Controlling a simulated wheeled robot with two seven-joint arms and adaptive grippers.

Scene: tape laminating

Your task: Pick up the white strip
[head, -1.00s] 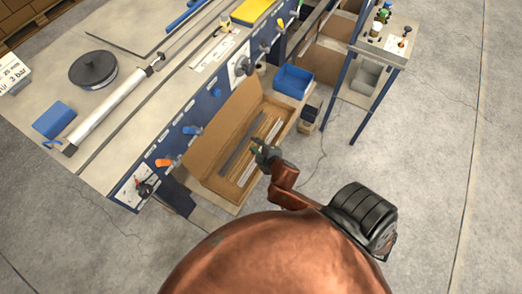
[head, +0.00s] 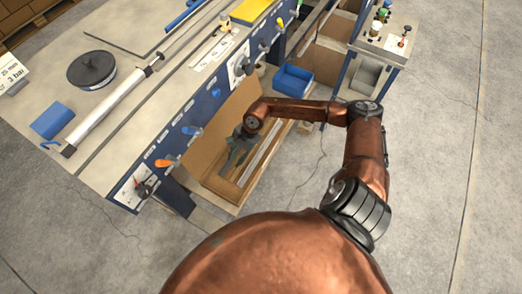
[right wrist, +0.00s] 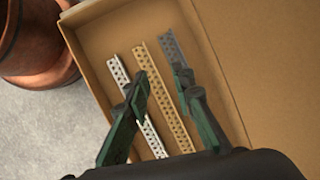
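The white strip (right wrist: 119,74) is perforated and lies in the cardboard box (right wrist: 88,54), leftmost of three strips in the right wrist view. The left finger covers part of it. A tan strip (right wrist: 163,88) lies in the middle and a grey strip (right wrist: 173,52) at the right. My right gripper (right wrist: 162,88) is open and empty, its fingers apart above the strips, with the tan strip showing between them. In the head view my right gripper (head: 233,157) hangs over the box (head: 212,142) and hides part of its contents. My left gripper is not in view.
The workbench (head: 155,105) with knobs along its blue front edge runs beside the box. A blue bin (head: 293,80) stands past the box's far end. A side table (head: 385,45) with small items is at upper right. The floor at right is clear.

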